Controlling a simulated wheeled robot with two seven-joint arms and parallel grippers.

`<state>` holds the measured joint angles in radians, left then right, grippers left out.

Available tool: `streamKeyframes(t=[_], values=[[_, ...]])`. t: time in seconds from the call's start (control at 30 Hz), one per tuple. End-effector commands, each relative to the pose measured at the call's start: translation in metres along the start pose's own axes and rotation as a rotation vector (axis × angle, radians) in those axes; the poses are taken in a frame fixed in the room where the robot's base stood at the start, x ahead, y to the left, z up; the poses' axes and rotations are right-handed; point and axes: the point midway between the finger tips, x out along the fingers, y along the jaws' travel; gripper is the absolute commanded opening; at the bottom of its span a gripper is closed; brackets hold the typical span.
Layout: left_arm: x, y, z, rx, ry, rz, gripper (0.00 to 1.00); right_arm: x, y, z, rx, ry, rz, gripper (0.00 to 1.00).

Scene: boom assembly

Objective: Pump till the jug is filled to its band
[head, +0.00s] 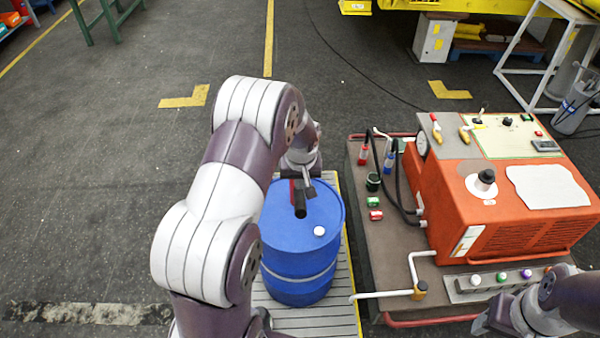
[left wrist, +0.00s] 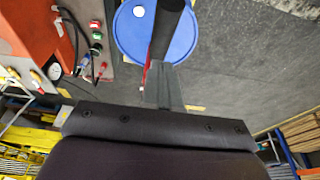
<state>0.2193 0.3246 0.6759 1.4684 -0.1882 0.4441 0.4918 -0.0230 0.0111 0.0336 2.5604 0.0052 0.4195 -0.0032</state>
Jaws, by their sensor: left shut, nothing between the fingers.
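A blue drum (head: 290,262) with a pale band stands upright on a slatted platform. A black pump part (head: 300,208) and a red part (head: 292,190) show at its top, partly behind my arm. My left gripper (head: 309,184) is shut and empty, just above the far side of the drum top by these parts. In the left wrist view, the grey fingers of the left gripper (left wrist: 166,88) lie close to the black part (left wrist: 166,28) and red part (left wrist: 146,72); I cannot tell whether they touch. My right gripper (head: 484,322) is partly visible at bottom right, its jaws unclear. I cannot make out a jug.
An orange machine (head: 500,200) stands on a cart (head: 385,285) right of the drum, with hoses, a white pipe (head: 380,295) and a button panel (head: 500,281). The slatted platform (head: 330,318) has a yellow edge. Dark floor (head: 90,190) on the left is clear.

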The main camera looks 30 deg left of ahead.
Motion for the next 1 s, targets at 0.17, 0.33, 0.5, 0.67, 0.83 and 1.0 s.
streamKeyframes(t=[0.17,0.33,0.5,0.67,0.83,1.0], values=[[0.002,0.0,0.0,0.0,0.002,0.001,0.0,0.001,0.0,0.0,0.0,0.001,0.0,0.52],[0.007,0.0,0.002,0.0,0.001,0.001,0.0,0.006,0.0,0.0,0.0,0.001,0.0,0.52],[0.03,0.0,0.007,0.0,0.001,0.001,0.0,0.025,0.0,0.003,0.0,0.001,0.0,0.52],[0.049,0.0,0.012,0.0,0.0,0.0,0.0,0.041,0.0,0.004,0.0,0.001,0.0,0.52],[0.068,0.0,0.017,0.0,0.0,0.001,0.0,0.057,0.0,0.006,0.0,0.001,0.0,0.52],[0.088,0.0,0.022,0.0,0.001,0.001,0.0,0.073,0.0,0.008,0.0,0.001,0.0,0.52]])
